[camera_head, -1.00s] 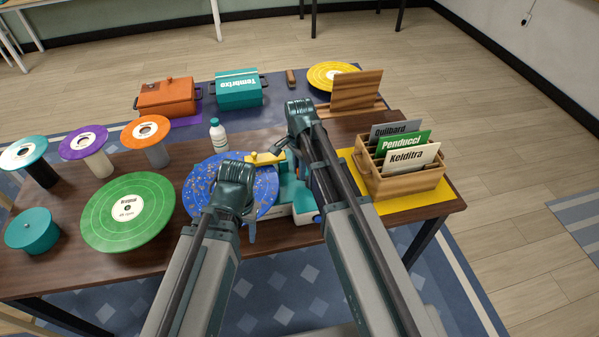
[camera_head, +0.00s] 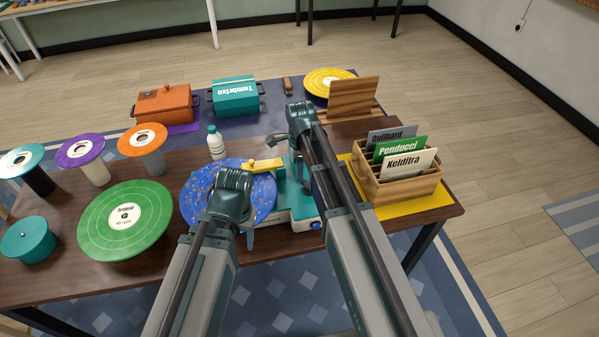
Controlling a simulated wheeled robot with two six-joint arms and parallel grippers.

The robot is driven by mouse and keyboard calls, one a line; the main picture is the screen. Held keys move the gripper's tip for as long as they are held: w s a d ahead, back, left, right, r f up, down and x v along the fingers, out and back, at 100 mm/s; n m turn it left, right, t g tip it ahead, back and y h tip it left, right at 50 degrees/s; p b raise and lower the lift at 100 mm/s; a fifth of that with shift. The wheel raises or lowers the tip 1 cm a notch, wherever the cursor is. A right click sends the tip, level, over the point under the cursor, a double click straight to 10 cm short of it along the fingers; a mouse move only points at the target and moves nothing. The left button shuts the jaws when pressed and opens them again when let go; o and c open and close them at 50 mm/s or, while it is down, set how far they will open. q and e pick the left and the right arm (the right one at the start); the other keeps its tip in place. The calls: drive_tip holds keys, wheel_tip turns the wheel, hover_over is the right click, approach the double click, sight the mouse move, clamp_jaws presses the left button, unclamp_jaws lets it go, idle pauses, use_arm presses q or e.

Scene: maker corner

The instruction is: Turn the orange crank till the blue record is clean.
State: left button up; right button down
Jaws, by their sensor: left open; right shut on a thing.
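The blue record (camera_head: 196,192) lies on the teal and white cleaning machine (camera_head: 302,207), under a yellow arm (camera_head: 262,165). Small pale specks are spread over the record's visible face. My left gripper (camera_head: 250,238) is open and empty at the record's near right edge; its wrist hides part of the record. My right gripper (camera_head: 277,140) is shut at the far side of the machine. The orange crank it holds is hidden behind my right arm.
A white bottle (camera_head: 216,144) stands behind the record. A green record (camera_head: 125,243) lies to the left, near several record stands. A wooden crate of sleeves (camera_head: 402,188) is close to the right of my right arm.

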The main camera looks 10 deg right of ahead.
idle(0.4)
drive_tip(key=c, duration=0.7)
unclamp_jaws()
drive_tip(key=shift+c, duration=0.2)
drive_tip(key=shift+r, duration=0.15)
wheel_tip(320, 180, up, 14)
drive_tip(key=p, duration=1.4)
drive_tip(key=shift+f, duration=0.2)
